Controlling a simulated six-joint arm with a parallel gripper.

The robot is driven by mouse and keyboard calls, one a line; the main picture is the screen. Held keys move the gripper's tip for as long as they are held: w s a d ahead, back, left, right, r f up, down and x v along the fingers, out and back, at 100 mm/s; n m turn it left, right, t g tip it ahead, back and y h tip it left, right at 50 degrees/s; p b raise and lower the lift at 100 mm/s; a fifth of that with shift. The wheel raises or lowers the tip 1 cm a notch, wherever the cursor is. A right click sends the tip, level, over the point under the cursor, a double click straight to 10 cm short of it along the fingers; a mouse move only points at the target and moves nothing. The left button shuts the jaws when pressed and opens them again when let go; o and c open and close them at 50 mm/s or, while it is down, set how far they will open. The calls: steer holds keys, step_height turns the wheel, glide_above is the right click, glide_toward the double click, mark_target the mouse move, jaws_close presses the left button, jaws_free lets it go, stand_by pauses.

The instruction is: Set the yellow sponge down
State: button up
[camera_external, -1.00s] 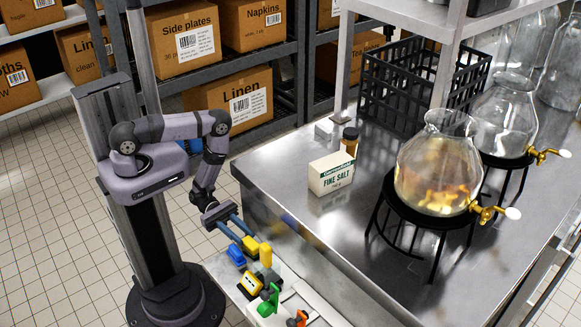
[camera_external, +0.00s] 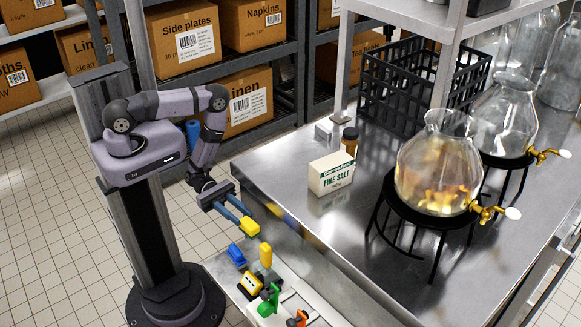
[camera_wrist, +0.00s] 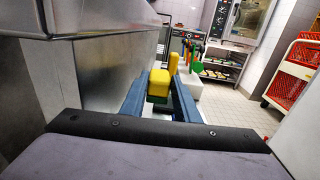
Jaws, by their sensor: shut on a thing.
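The yellow sponge (camera_external: 250,226) is held between the blue fingers of my gripper (camera_external: 243,218). It is in the air above the low white surface (camera_external: 222,268), beside the steel counter's front side. In the wrist view, the yellow sponge (camera_wrist: 159,80) sits between the two fingertips of my gripper (camera_wrist: 159,92), with a dark green lower part showing. The gripper is shut on it.
On the low surface stand a blue item (camera_external: 236,254), a yellow upright piece (camera_external: 266,254), a yellow-and-black item (camera_external: 250,284) and a green item (camera_external: 270,295). The steel counter (camera_external: 300,225) rises close by. A salt box (camera_external: 331,174) stands on it.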

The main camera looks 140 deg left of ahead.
steer(key=shift+r, duration=0.1)
steer(key=w+d+r+m+g+h+p, duration=0.1)
steer(key=w+d+r+m+h+p, duration=0.15)
steer(key=d+r+p, duration=0.55)
steer(key=w+d+r+m+h+p, duration=0.15)
steer(key=d+r+h+p, duration=0.35)
steer(key=r, duration=0.5)
steer(key=w+d+r+m+g+h+p, duration=0.1)
steer(key=w+d+r+m+h+p, duration=0.15)
steer(key=d+r+p, duration=0.45)
steer(key=s+a+r+n+t+y+b, duration=0.15)
steer(key=a+n+y+b, duration=0.5)
steer(key=a, duration=1.55)
steer(key=s+a+n+y+b, duration=0.2)
steer(key=s+a+y+b, duration=0.3)
steer(key=a, duration=0.4)
steer(key=s+a+n+y+b, duration=0.2)
steer(key=s+a+y+b, duration=0.25)
steer(key=a, duration=0.45)
steer(key=shift+g, duration=0.45)
steer(key=shift+s+d+f+p, duration=0.1)
steer(key=shift+f+p, duration=0.25)
steer(key=shift+f, duration=1.4)
steer(key=shift+s+d+f+p, duration=0.1)
steer(key=shift+f+p, duration=0.3)
steer(key=shift+f, duration=1.3)
steer(key=shift+s+d+f+p, duration=0.1)
steer(key=shift+f+p, duration=0.25)
steer(key=shift+f, duration=1.4)
